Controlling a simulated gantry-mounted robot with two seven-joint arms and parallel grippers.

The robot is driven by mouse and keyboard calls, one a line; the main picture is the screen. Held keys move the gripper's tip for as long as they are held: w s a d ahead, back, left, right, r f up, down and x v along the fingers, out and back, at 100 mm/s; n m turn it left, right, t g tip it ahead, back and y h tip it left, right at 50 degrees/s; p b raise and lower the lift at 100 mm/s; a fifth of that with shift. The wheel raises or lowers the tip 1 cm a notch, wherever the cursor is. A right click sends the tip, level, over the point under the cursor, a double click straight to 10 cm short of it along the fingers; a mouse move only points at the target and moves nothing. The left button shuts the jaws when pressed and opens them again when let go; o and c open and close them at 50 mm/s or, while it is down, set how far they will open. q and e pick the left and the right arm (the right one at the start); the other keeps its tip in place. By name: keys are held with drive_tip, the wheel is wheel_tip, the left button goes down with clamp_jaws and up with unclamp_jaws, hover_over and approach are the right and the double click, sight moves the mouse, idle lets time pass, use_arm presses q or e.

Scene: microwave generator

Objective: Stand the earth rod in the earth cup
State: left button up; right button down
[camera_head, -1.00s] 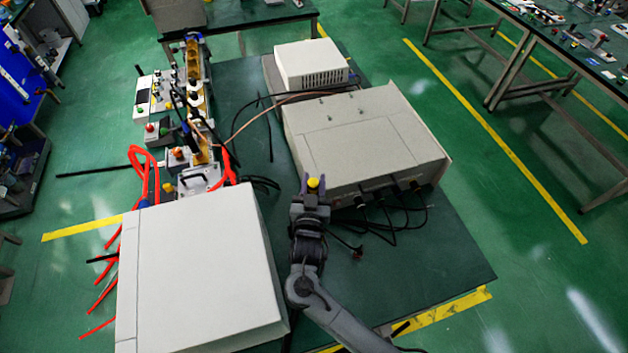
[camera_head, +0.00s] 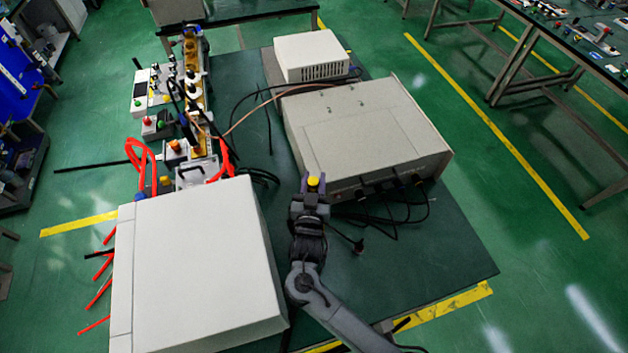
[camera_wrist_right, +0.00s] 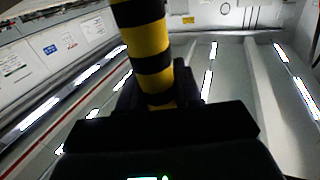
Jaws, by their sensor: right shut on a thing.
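My right gripper (camera_head: 312,190) is over the dark green table, in front of the large beige cabinet. It is shut on the earth rod (camera_head: 313,181), of which only a small yellow end shows in the head view. In the right wrist view the rod (camera_wrist_right: 150,48) is banded black and yellow and stands up from between the fingers (camera_wrist_right: 160,100), leaning slightly. Its far end is cut off by the top of that view. I cannot make out the earth cup in either view. My left gripper is not in view.
The beige cabinet (camera_head: 365,130) stands just behind my right gripper, with black cables (camera_head: 395,215) along its front. A big white box (camera_head: 195,265) is at left. A row of small devices (camera_head: 190,95) lies behind it. The table's right front (camera_head: 430,260) is clear.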

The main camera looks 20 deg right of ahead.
drive_tip(key=shift+f, duration=0.5)
idle(0.3)
drive_tip(key=c, duration=0.7)
unclamp_jaws()
drive_tip(key=shift+r, duration=0.1)
drive_tip(key=s+d+r, duration=0.8)
drive_tip(key=r, duration=0.2)
drive_tip(key=shift+s+r, duration=0.3)
drive_tip(key=shift+r, duration=0.1)
